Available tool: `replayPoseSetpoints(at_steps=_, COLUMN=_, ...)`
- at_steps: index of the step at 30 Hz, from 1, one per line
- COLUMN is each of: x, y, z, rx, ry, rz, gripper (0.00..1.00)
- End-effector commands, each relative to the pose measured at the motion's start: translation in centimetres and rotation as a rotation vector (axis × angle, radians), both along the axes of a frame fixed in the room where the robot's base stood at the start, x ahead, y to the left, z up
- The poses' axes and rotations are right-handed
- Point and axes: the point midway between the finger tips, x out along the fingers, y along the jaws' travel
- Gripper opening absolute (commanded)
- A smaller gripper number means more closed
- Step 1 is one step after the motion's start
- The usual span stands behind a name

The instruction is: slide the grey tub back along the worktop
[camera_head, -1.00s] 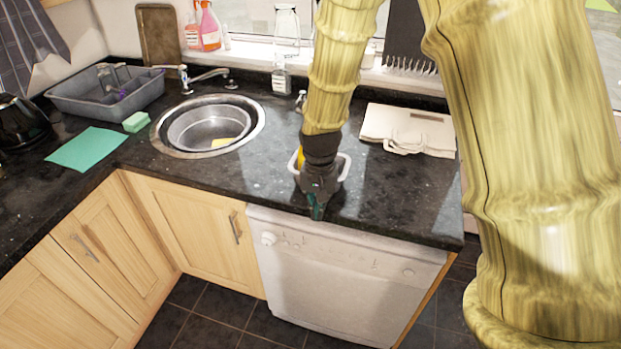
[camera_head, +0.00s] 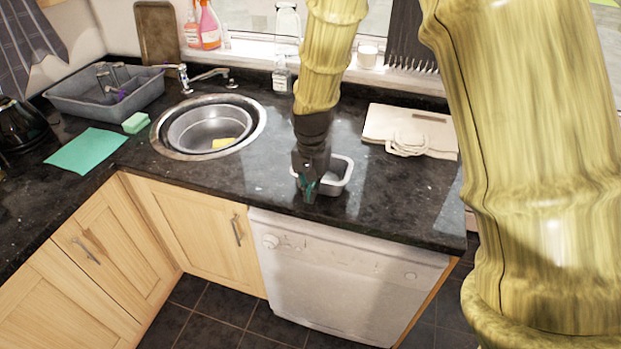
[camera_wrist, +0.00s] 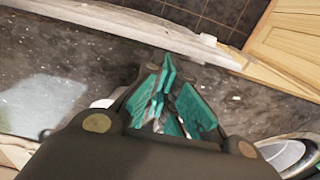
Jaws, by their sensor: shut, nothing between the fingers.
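The small grey tub (camera_head: 347,173) with a pale rim stands on the dark granite worktop, near the front edge above the white appliance. My gripper (camera_head: 308,195) is pointed down at the tub's front left side, with its teal fingertips low over the worktop. The arm hides the tub's left part, and I cannot tell whether the fingers touch it. A pale edge (camera_wrist: 102,103) beside the fingers may be the tub's rim.
The round sink (camera_head: 160,146) lies to the left. A pale board (camera_head: 405,122) lies behind and right of the tub. A bottle (camera_head: 284,60) stands at the back by the window. A larger grey basin (camera_head: 105,108) sits far left. Bare worktop (camera_head: 395,195) lies right of the tub.

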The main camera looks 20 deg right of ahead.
Motion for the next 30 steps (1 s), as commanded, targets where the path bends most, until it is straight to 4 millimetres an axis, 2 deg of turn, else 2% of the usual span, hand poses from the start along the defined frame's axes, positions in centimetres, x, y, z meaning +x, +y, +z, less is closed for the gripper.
replayPoseSetpoints(at_steps=12, x=-0.1, y=0.1, z=-4.5, rx=0.0, ry=0.002, rz=0.002, gripper=0.0)
replayPoseSetpoints(at_steps=21, x=2.9, y=-1.7, z=-4.3, rx=0.001, ry=-0.001, rz=0.002, gripper=0.0)
replayPoseSetpoints(at_steps=30, x=3.4, y=-2.1, z=-4.5, rx=-0.001, ry=-0.001, rz=0.002, gripper=0.0)
